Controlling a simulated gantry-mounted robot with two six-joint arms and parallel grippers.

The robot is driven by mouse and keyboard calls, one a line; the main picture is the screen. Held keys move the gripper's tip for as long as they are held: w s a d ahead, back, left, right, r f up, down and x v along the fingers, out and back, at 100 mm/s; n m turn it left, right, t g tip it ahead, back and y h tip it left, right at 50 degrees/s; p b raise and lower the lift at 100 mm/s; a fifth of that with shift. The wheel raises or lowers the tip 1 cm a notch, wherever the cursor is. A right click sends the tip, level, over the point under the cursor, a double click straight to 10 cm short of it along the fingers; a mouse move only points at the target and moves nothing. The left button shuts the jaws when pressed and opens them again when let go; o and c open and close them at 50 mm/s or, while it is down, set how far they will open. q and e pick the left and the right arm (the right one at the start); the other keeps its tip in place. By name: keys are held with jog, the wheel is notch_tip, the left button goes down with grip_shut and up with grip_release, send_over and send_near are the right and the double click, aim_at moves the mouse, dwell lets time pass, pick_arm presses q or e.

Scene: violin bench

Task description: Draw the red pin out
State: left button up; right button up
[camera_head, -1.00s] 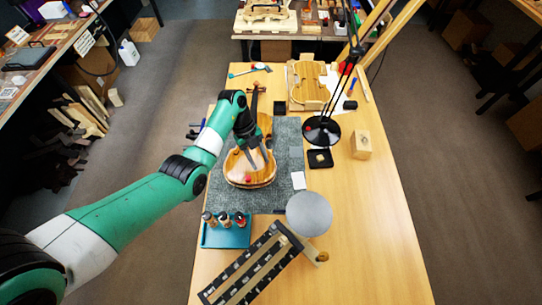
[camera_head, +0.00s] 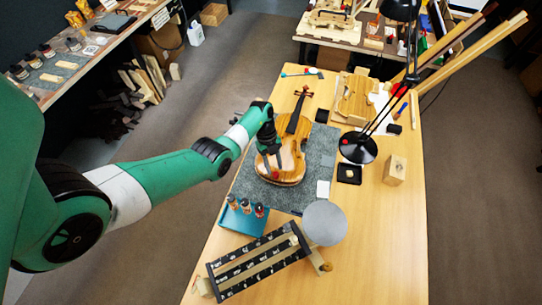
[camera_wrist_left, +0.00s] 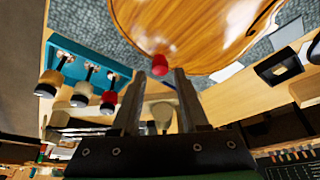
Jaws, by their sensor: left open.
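The violin (camera_head: 290,157) lies on a grey mat on the bench, its neck pointing away. The red pin (camera_head: 276,175) sits at the near, rounded end of its body. In the left wrist view the red pin (camera_wrist_left: 160,65) stands out at the violin's edge (camera_wrist_left: 195,35), and its far part is hidden. My left gripper (camera_head: 272,164) is over the near part of the violin, pointing down towards the pin. In the wrist view my left gripper (camera_wrist_left: 159,76) is open and empty, with the pin showing between and just beyond its fingertips. My right gripper is not in view.
A blue tray (camera_head: 236,223) with several small bottles stands near left. A grey disc (camera_head: 323,223) and a long slotted rack (camera_head: 260,265) lie in front of the mat. A black lamp (camera_head: 358,148) stands to the right. The bench's right front is clear.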

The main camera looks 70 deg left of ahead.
aim_at(276, 173)
pick_arm(q)
jog(key=shift+b+x, duration=0.35)
jog(key=shift+x, duration=1.2)
jog(key=shift+r, duration=0.1)
grip_shut()
